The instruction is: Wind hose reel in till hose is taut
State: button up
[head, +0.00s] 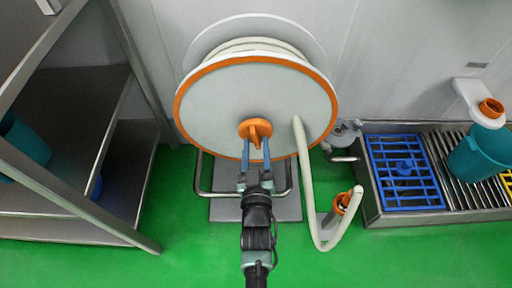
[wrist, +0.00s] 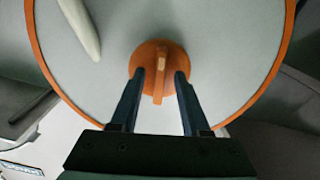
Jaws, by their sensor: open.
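The hose reel (head: 215,115) is a big pale disc with an orange rim, standing near the wall. An orange knob (head: 255,129) with a raised grip bar sits at its centre; in the wrist view the knob (wrist: 160,62) lies straight ahead. My gripper (head: 256,158) is open, its two fingers on either side of the knob's bar (wrist: 160,84), with gaps visible on both sides. The cream hose (head: 307,190) comes down over the disc's right side, bends in a slack loop near the floor and rises to an orange fitting (head: 343,201).
A metal rack (head: 75,212) with shelves stands at left. A drain trough (head: 375,205) at right holds a blue grate (head: 403,170) and a teal container (head: 478,152). Green floor (head: 180,255) is clear in front.

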jog(key=shift+w, duration=0.1)
grip_shut()
dwell(1.4)
